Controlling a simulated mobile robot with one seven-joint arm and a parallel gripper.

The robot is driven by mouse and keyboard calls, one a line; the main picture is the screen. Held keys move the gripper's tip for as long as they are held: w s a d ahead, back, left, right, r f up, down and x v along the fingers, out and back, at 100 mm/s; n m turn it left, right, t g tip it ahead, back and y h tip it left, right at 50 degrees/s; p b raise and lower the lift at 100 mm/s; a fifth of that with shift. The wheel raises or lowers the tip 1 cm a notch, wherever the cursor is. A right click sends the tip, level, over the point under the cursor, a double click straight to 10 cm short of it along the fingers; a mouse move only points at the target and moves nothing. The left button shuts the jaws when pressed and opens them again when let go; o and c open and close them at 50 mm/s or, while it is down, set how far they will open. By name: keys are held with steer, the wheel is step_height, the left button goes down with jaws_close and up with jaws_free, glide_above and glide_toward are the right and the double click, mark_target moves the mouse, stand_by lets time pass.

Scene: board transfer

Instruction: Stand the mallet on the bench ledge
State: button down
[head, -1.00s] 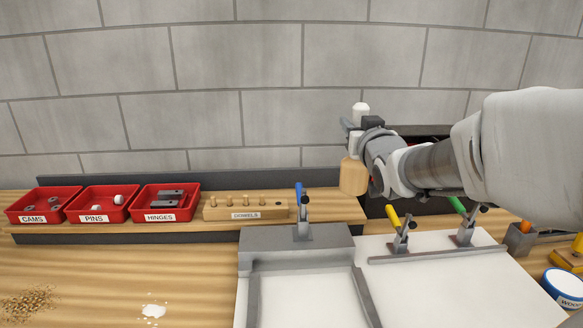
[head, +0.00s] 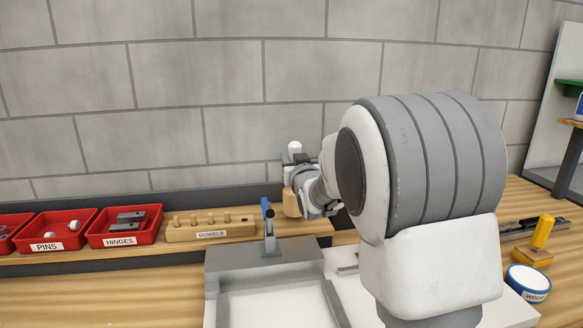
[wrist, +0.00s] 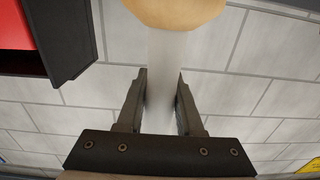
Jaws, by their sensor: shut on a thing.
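The mallet has a tan wooden head (head: 291,203) at the bottom and a pale handle whose white end (head: 295,147) points up. My gripper (head: 298,160) is shut on the handle and holds the mallet about upright. In the wrist view the fingers (wrist: 160,78) stand on both sides of the pale handle (wrist: 164,55), with the wooden head (wrist: 175,10) beyond them. The wooden bench ledge (head: 175,248) runs along the wall. The mallet head is at its right end, just right of the dowel block. I cannot tell whether the head touches the ledge.
On the ledge stand the dowel block (head: 211,232) and red bins, including hinges (head: 124,226) and pins (head: 52,232). A blue-handled clamp (head: 268,230) stands in front of the mallet. My arm hides much of the right bench. A labelled round tub (head: 527,283) is at right.

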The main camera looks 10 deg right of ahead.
steer(key=shift+f, duration=0.95)
steer(key=shift+f+b, duration=0.1)
steer(key=shift+b, duration=0.25)
steer(key=c, duration=0.5)
jaws_free()
steer(key=shift+c, duration=0.2)
